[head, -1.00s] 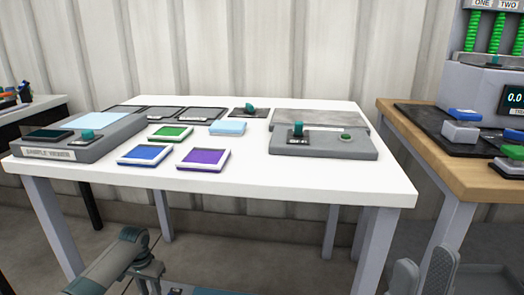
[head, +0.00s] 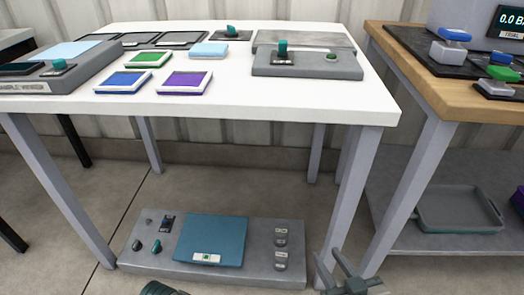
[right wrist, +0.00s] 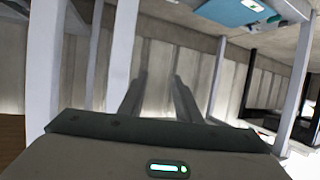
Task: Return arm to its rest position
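My right gripper (head: 350,272) is at the bottom of the head view, low in front of the white table's right front leg. In the right wrist view its two fingers (right wrist: 158,98) stand apart with nothing between them. My left gripper is not in view; only a small dark piece, probably of my left arm, shows at the bottom edge of the head view.
A white table (head: 250,103) holds coloured trays and grey devices. A grey unit with a blue panel (head: 212,240) lies low beneath it. A wooden-topped bench (head: 430,88) stands right, with a grey tray (head: 460,226) on its lower shelf.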

